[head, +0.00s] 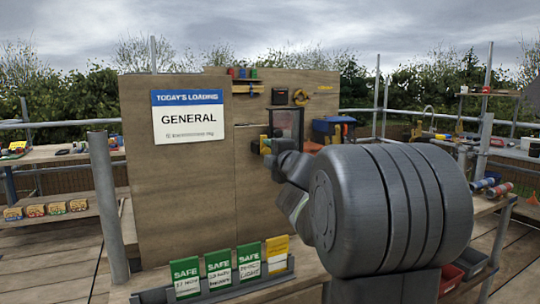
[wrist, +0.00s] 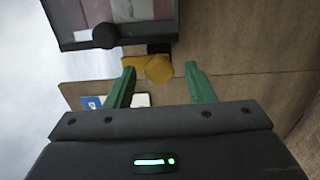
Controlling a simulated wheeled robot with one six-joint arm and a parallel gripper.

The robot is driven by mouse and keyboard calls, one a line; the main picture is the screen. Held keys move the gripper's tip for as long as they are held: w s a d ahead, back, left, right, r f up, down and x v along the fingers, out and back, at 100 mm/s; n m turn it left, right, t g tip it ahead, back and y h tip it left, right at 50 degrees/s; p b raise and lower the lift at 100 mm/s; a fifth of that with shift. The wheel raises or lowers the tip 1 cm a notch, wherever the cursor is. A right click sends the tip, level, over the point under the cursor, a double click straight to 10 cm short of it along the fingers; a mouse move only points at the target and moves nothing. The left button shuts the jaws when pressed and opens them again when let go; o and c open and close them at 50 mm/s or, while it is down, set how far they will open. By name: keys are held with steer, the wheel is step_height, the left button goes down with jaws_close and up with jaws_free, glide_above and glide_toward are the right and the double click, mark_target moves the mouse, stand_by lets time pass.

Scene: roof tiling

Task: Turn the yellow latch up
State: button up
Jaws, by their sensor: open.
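The yellow latch (wrist: 158,69) shows in the wrist view as a bar with a rounded knob, on a dark mount on the wooden board. The bar extends to the left of the knob in that view. My gripper (wrist: 160,70) is open, with one green finger on each side of the knob and a gap visible on both sides. Nothing is held. In the head view my arm hides much of this spot; a small yellow piece of the latch (head: 265,146) shows at the gripper's end. Contact cannot be told.
A dark-framed box with a window (wrist: 120,12) and a black knob (wrist: 105,36) sits close to the latch. The wooden board (head: 185,195) carries a GENERAL sign (head: 188,120). Green SAFE cards (head: 218,270) stand in a rack below.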

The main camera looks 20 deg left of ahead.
steer(key=p+v, duration=0.1)
steer(key=v, duration=1.2)
steer(key=shift+s+d+p, duration=0.25)
steer(key=shift+s+p, duration=0.05)
steer(key=shift+p, duration=0.05)
steer(key=shift+a, duration=0.1)
steer(key=b+x, duration=0.1)
steer(key=x, duration=1.2)
steer(key=shift+w+a+b, duration=0.2)
steer(key=shift+w+b, duration=0.1)
steer(key=shift+b, duration=0.05)
steer(key=shift+d, duration=0.1)
